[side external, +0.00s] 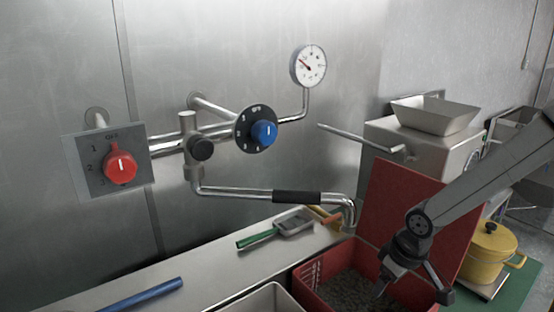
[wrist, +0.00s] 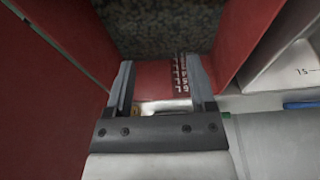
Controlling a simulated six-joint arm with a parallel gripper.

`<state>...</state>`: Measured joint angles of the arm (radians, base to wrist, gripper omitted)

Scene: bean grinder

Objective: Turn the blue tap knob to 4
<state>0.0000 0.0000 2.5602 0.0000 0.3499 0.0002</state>
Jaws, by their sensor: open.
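The blue tap knob (side external: 264,133) sits on a round black dial (side external: 243,143) with small white marks, on the metal pipework at the wall. The marks are too small to read, so I cannot tell which number the knob points to. My gripper (side external: 413,289) is at the lower right, over the red bin (side external: 314,270), well below and to the right of the knob. It is open and empty. In the wrist view my gripper (wrist: 162,75) shows two spread fingers with the red bin's wall between them; the knob is not in that view.
A red knob (side external: 120,166) on a grey plate is at left. A spout pipe with a black sleeve (side external: 297,197) runs below the blue knob. A gauge (side external: 309,66) is above. A raised red lid (side external: 408,205) and a yellow pot (side external: 487,252) are near my arm.

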